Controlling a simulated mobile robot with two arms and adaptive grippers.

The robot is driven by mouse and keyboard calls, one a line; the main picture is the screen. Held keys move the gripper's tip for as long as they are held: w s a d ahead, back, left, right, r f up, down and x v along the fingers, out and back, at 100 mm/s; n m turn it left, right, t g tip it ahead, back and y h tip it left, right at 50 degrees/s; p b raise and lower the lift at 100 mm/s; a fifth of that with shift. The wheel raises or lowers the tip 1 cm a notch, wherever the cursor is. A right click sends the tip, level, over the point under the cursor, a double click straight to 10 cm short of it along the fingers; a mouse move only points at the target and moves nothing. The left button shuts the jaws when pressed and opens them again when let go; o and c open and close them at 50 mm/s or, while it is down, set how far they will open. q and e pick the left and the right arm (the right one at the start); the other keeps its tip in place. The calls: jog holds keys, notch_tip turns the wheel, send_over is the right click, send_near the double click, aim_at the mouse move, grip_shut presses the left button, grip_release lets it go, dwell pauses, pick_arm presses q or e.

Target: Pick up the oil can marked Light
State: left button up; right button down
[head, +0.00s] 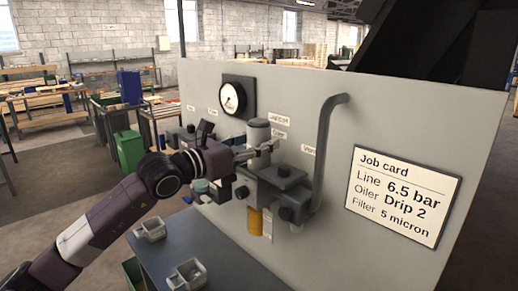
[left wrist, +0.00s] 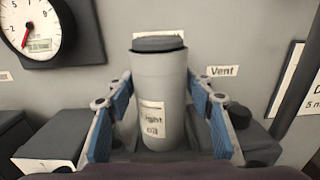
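The oil can is a grey cylinder with a dark cap, and its label reads "Light oil" in the left wrist view (left wrist: 158,85). It stands upright at the grey panel; in the head view its upper part (head: 258,132) shows behind my fingers. My left gripper (head: 258,152) is at the can, one finger on each side. In the left wrist view the blue-padded fingers (left wrist: 160,95) look open, with their tips close beside the can's walls; contact is not clear. The can's base is partly hidden. My right gripper is not in view.
A dark valve block (head: 283,178) and a grey bent pipe (head: 325,150) stand close right of the can. A gauge (head: 232,98) and a job card (head: 403,195) are on the panel. Small grey holders (head: 187,274) sit on the dark bench (head: 225,262) below.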

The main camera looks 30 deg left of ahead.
pick_arm(q)
jog(key=c, duration=0.8)
jog(key=shift+r, duration=0.1)
jog(key=shift+c, duration=1)
jog(key=shift+r, duration=0.1)
